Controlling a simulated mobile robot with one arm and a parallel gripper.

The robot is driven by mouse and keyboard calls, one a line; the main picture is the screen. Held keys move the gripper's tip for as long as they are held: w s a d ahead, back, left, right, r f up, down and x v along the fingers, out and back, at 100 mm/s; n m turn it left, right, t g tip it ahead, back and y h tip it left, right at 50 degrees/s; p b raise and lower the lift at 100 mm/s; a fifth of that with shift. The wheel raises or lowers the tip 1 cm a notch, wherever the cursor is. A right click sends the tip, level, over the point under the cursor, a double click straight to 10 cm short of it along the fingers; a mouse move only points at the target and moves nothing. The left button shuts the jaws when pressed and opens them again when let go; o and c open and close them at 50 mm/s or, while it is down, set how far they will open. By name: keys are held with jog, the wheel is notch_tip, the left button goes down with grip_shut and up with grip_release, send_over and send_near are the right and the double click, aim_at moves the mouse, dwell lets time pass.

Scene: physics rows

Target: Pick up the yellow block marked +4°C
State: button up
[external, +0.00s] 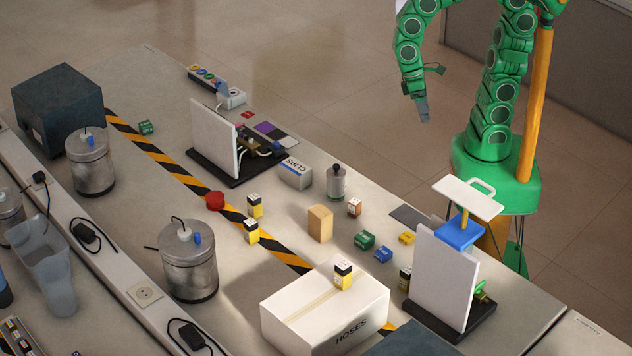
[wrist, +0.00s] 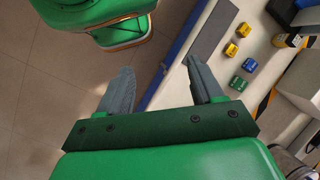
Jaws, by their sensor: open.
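A small yellow block (external: 406,238) lies on the table near its right edge, by a dark flat pad. Several taller yellow-and-white blocks with black tops also stand about: two by the striped tape (external: 255,207) (external: 251,232), one on the white box (external: 343,275), and one partly hidden by the white panel (external: 405,280). I cannot read a +4°C mark on any. The wrist view shows two small yellow blocks (wrist: 230,49) (wrist: 243,30) to the right of my jaws. My gripper (external: 424,117) is open and empty, beyond the table edge; its fingers show in the wrist view (wrist: 158,72).
Green (external: 364,240) and blue (external: 383,254) blocks lie beside the small yellow one. A wooden block (external: 320,223) and a grey bottle (external: 336,183) stand nearby. The upright white panel (external: 440,277) and HOSES box (external: 325,312) are obstacles in front.

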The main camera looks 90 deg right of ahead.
jog(key=w+a+f+g+y, duration=0.2)
jog(key=w+a, duration=0.2)
jog(key=a, duration=0.5)
jog(key=m+g+y, duration=0.4)
jog(key=m+y, duration=0.1)
jog(key=m, duration=0.3)
send_near(403, 270)
jog(key=s, duration=0.1)
jog(key=s+f, duration=0.1)
jog(key=s, duration=0.1)
jog(key=shift+s+a+f, duration=0.15)
jog(key=shift+a+f, duration=0.15)
jog(key=shift+f, duration=0.1)
jog(key=shift+s+a+f, duration=0.15)
jog(key=shift+a+f, duration=0.4)
jog(key=shift+x, duration=3.6)
jog(key=shift+a, duration=0.1)
jog(key=c, duration=1.1)
